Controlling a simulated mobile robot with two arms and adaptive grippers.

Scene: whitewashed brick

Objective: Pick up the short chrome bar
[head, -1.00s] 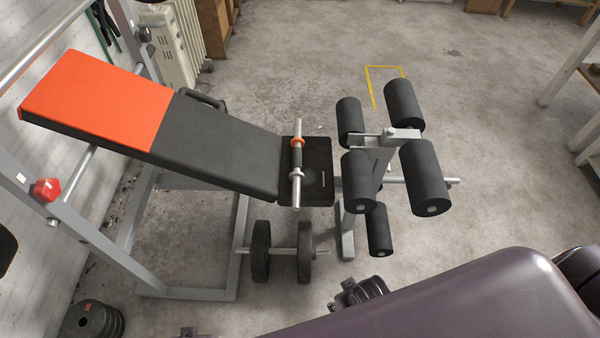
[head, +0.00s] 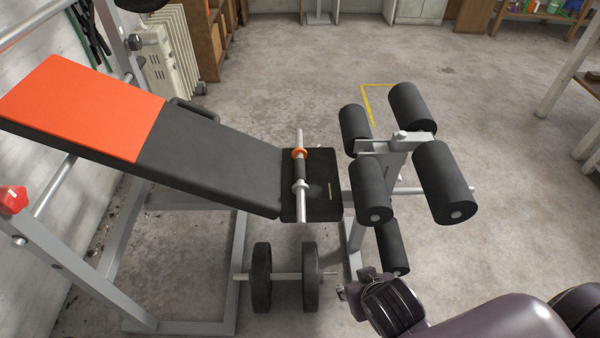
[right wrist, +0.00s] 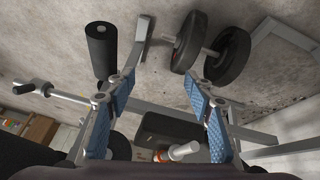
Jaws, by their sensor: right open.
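The short chrome bar (head: 300,207) lies across the black seat pad (head: 325,208) of the weight bench. It has a dark middle grip and an orange collar, and its chrome ends show. It also shows in the right wrist view (right wrist: 184,151), low in the picture, partly cut off by my own arm. My right gripper (head: 352,288) is below and right of the seat in the head view. In the right wrist view its two blue-padded fingers (right wrist: 158,82) are spread apart with nothing between them. My left gripper is not in view.
Black foam rollers (head: 372,190) on a steel frame stand right of the seat. A loaded dumbbell (head: 285,278) is on the floor below the bench. The sloping backrest (head: 205,150) is left of the bar. Open floor lies beyond and to the right.

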